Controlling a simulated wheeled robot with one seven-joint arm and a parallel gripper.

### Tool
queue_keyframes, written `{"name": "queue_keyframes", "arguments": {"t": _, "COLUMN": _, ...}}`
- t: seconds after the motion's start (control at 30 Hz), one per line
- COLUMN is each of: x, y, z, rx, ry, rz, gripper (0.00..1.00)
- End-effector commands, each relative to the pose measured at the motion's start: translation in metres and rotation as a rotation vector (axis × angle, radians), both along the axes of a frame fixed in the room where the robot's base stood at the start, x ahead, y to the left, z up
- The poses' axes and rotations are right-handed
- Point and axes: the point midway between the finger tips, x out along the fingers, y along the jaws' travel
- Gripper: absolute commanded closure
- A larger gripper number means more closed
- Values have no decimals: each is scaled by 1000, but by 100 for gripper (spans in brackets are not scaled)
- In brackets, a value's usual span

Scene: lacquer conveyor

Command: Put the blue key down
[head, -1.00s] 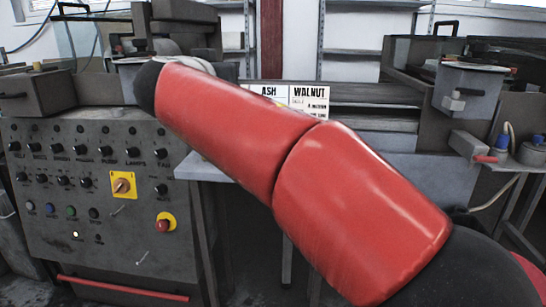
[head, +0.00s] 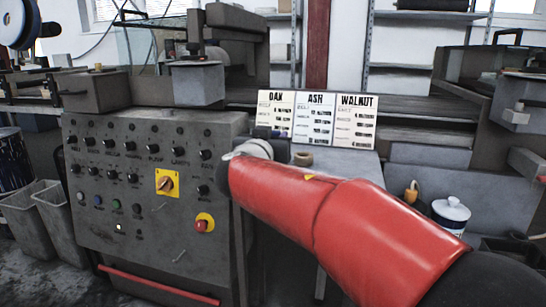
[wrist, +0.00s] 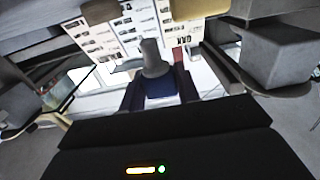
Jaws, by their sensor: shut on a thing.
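My gripper (wrist: 157,86) is shut on the blue key (wrist: 162,89), whose dark blue part shows between the fingers in the wrist view. A grey tapered piece (wrist: 152,58) stands just beyond the blue part; I cannot tell if it belongs to the key. The held key is over or close to a pale table top, and I cannot tell whether it touches. In the head view my red arm covers most of the gripper, near the small grey table (head: 350,170).
A card stand reading OAK, ASH and WALNUT (head: 314,120) stands at the table's back. A control panel (head: 145,210) with knobs is at left. A white lidded jar (head: 450,213) is at right.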

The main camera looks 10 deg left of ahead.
Motion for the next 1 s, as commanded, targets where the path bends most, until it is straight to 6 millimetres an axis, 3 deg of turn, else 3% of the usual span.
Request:
{"name": "queue_keyframes", "arguments": {"t": 0.27, "x": 0, "y": 0, "z": -39, "rx": -2, "ry": 2, "rz": 0, "gripper": 95}}
{"name": "queue_keyframes", "arguments": {"t": 0.77, "x": 0, "y": 0, "z": -45, "rx": 0, "ry": 0, "rz": -1, "gripper": 95}}
{"name": "queue_keyframes", "arguments": {"t": 0.8, "x": 0, "y": 0, "z": -44, "rx": 0, "ry": 1, "rz": 0, "gripper": 64}}
{"name": "queue_keyframes", "arguments": {"t": 0.93, "x": 0, "y": 0, "z": -44, "rx": -1, "ry": 1, "rz": 0, "gripper": 47}}
{"name": "queue_keyframes", "arguments": {"t": 1.0, "x": 0, "y": 0, "z": -44, "rx": -1, "ry": 1, "rz": -1, "gripper": 46}}
